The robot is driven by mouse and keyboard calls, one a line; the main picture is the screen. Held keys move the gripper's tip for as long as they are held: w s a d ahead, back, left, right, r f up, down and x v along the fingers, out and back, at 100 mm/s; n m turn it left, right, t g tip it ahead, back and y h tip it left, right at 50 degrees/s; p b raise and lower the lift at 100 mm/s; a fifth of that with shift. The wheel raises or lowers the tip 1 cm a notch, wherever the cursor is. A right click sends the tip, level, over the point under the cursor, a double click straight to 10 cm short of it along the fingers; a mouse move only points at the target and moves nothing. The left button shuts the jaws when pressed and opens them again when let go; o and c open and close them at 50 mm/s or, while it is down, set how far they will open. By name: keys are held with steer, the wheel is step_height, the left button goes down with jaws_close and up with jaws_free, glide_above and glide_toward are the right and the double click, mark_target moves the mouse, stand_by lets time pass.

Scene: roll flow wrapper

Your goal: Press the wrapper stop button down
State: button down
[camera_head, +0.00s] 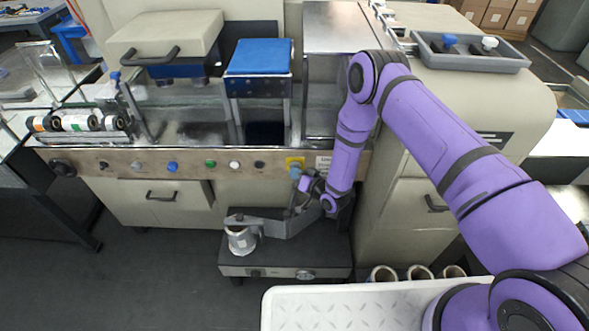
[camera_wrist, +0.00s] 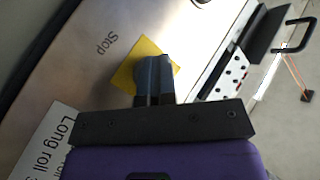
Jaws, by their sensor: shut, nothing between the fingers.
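The stop button's yellow square plate (camera_head: 291,160) is on the wrapper's front panel, at the right end of the row of buttons. In the wrist view the yellow plate (camera_wrist: 127,73) lies beside the printed word "Stop". The button itself is hidden behind my fingers. My gripper (camera_head: 296,172) is at the plate, with its fingers together and empty. In the wrist view my gripper (camera_wrist: 155,68) covers the middle of the plate. I cannot tell whether the fingertips touch the button or whether it is pressed.
The steel panel (camera_head: 120,165) carries several other buttons, including a blue one (camera_head: 172,166) and a green one (camera_head: 210,163). A "Long roll" label (camera_wrist: 58,138) is beside the plate. Below stands a low grey machine (camera_head: 285,258) with a roll (camera_head: 240,241). A white tray (camera_head: 340,308) is in front.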

steer(key=shift+s+a, duration=0.1)
steer(key=shift+s, duration=2.8)
